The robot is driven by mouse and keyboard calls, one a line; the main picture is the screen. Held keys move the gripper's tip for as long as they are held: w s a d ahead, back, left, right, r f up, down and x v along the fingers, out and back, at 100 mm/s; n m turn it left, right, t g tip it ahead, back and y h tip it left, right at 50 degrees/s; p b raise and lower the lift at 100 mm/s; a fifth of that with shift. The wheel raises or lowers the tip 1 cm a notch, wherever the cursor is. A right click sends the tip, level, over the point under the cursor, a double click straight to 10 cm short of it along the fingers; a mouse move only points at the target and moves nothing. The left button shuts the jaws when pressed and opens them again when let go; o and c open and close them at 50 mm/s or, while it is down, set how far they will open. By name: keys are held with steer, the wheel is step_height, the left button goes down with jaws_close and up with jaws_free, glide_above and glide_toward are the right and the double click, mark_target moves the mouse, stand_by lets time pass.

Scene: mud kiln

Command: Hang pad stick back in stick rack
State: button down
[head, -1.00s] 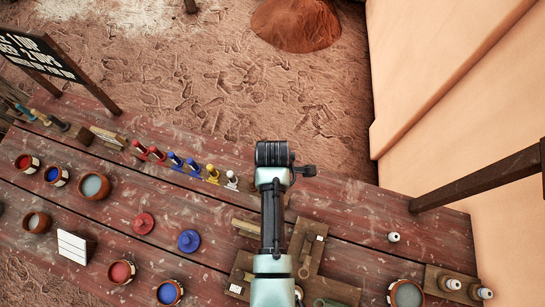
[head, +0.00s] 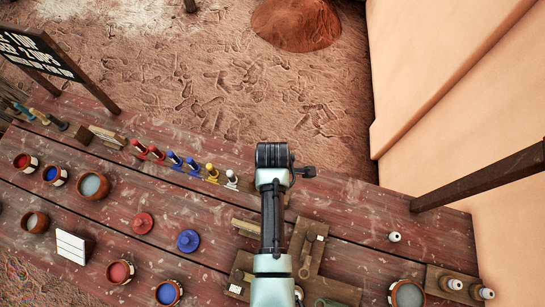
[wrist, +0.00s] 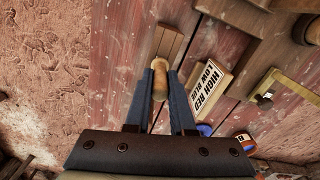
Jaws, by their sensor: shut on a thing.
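In the wrist view, my gripper (wrist: 160,75) has its two blue fingers closed on either side of a tan wooden, rounded stick, which I take for the pad stick (wrist: 159,82). Which thing is the stick rack is not clear. In the head view, a row of red, blue, yellow and white upright pieces (head: 187,165) stands at the table's far edge. My gripper does not show in the head view.
A sign reading HIGH RED LOW BLUE (wrist: 211,77) is close right of the fingers. Several clay pots, a red lid (head: 142,223) and a blue lid (head: 188,240) stand on the table (head: 215,235). A wooden post (head: 480,178) crosses the right side.

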steer(key=shift+f, duration=0.4)
stand_by(0.3)
steer(key=shift+c, duration=1)
jaws_free()
step_height(320, 180, up, 8)
steer(key=p, duration=0.7)
steer(key=shift+f, duration=0.2)
